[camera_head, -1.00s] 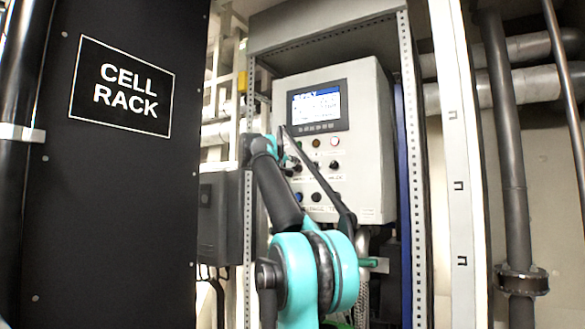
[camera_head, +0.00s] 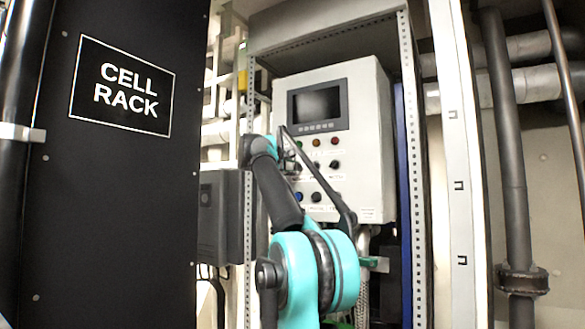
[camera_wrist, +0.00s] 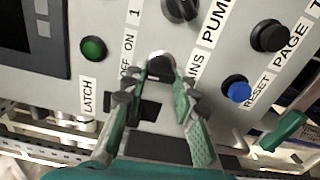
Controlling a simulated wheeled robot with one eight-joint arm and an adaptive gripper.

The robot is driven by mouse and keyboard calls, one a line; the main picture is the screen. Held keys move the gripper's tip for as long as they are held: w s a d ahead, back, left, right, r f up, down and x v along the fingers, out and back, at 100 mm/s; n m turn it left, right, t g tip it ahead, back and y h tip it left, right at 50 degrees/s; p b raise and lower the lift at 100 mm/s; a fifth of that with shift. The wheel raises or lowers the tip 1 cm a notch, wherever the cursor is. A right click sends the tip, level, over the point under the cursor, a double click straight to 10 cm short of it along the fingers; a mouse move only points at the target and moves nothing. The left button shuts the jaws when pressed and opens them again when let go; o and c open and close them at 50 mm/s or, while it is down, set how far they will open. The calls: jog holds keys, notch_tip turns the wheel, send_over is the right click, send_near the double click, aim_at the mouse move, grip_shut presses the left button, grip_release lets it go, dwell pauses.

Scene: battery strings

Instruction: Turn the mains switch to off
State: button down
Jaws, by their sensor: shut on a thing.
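The mains switch (camera_wrist: 160,62) is a round knob on the grey control box (camera_head: 362,120). A partly covered "MAINS" label and an "OFF ON" label flank it in the wrist view. My gripper (camera_wrist: 153,88) is shut on this knob, with one green-and-grey finger on each side. The fingers hide much of the knob, so I cannot read where its pointer stands. In the head view my arm covers that part of the box. The box's display (camera_head: 317,104) is dark.
A green latch button (camera_wrist: 93,48), a dark pump knob (camera_wrist: 180,8), a black page button (camera_wrist: 269,36) and a blue reset button (camera_wrist: 236,89) surround the switch. The black cell rack (camera_head: 110,210) stands left. A metal frame post (camera_head: 412,170) stands right of the box.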

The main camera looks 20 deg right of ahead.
jog(key=shift+f+n, duration=0.15)
jog(key=shift+n, duration=3.95)
jog(key=c, duration=1.2)
grip_release()
jog(key=v, duration=1.2)
